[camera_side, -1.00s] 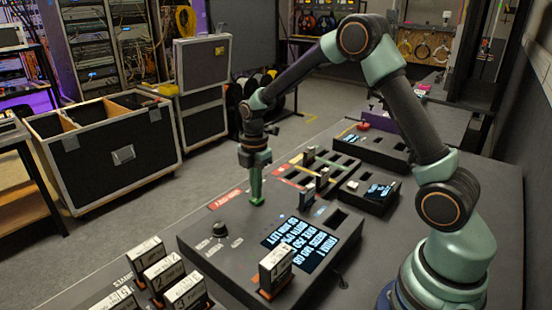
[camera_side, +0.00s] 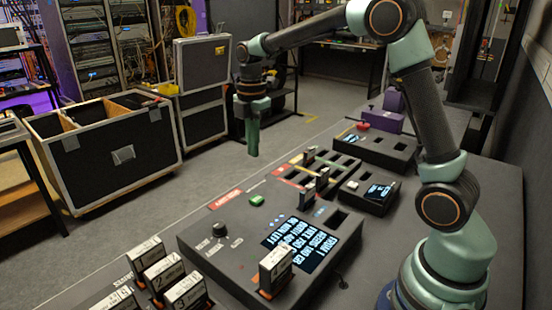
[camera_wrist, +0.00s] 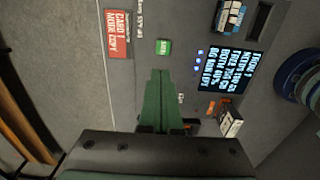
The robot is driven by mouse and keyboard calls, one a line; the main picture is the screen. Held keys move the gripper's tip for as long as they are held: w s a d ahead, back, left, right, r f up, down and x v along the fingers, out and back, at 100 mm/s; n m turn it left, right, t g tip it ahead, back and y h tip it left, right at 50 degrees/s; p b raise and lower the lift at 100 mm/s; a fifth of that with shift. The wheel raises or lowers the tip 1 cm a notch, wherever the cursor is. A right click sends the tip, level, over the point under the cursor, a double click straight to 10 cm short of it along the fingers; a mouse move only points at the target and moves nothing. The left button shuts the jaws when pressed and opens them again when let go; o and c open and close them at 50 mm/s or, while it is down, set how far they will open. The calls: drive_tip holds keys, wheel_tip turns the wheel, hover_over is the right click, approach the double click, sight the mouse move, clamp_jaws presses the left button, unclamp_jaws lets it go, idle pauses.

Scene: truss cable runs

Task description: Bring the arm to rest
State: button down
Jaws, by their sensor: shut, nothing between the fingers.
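My gripper (camera_side: 253,152) is shut and empty. It hangs pointing down, above and behind the large dark console (camera_side: 215,262) in the side view. In the wrist view its green fingers (camera_wrist: 160,95) are together, with nothing between them. A green button (camera_side: 257,199) on the console lies below the fingertips, with a clear gap. The button also shows in the wrist view (camera_wrist: 163,47), beyond the fingertips.
The console carries a lit screen (camera_side: 300,245), a black knob (camera_side: 219,229) and an upright labelled cartridge (camera_side: 276,270). Several numbered cartridges (camera_side: 163,272) stand at the lower left. A smaller box (camera_side: 376,195) and a purple block (camera_side: 382,119) stand farther back.

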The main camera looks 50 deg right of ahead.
drive_tip(key=s+a+r+m+t, duration=0.2)
drive_tip(key=s+m, duration=0.6)
drive_tip(key=m, duration=0.1)
drive_tip(key=s+a+r+m+t, duration=0.2)
drive_tip(key=s+r+m+t, duration=0.1)
drive_tip(key=s+m, duration=0.6)
drive_tip(key=shift+s+a, duration=0.2)
drive_tip(key=shift+a, duration=0.05)
